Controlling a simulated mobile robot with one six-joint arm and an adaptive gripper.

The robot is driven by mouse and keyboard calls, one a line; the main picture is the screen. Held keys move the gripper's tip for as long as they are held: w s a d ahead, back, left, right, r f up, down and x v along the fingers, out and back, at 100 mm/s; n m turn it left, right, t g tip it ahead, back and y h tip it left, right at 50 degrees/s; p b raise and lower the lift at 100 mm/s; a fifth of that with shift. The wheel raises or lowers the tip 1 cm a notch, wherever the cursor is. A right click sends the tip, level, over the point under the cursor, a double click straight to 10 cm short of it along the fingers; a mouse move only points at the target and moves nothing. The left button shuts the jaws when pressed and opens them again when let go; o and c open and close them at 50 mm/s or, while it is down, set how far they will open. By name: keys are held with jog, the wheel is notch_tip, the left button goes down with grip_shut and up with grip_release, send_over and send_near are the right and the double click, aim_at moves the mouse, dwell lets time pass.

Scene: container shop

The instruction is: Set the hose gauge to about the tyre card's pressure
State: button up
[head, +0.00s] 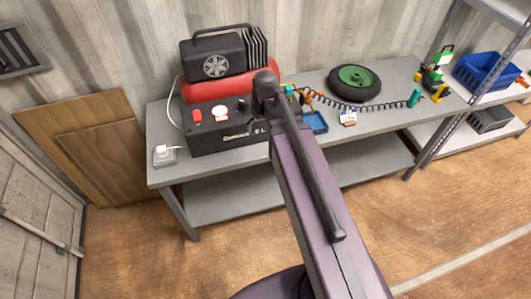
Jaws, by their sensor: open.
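The red compressor (174,92) stands on the grey bench with a dark control box (205,140) in front of it. A round white dial with red on it (219,113) sits on the box, beside a red switch (197,116) and dark knobs. Its reading is too small to tell. A coiled black hose (375,106) runs right to a teal end piece (415,97). I cannot make out my gripper.
A wheel with a green hub (353,76) lies behind the card. A small blue tray (316,123) is left of the card. A white plug and socket (163,154) sit at the bench's left end. A blue crate (485,72) is on the right shelves.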

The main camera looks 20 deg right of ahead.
jog(key=s+f+m+g+h+b, duration=0.1)
jog(key=s+f+m+b, duration=0.1)
jog(key=s, duration=0.7)
jog(key=shift+s+a+f+m, duration=0.25)
jog(key=shift+s+f+m, duration=0.05)
jog(key=shift+m, duration=0.3)
dwell(1.8)
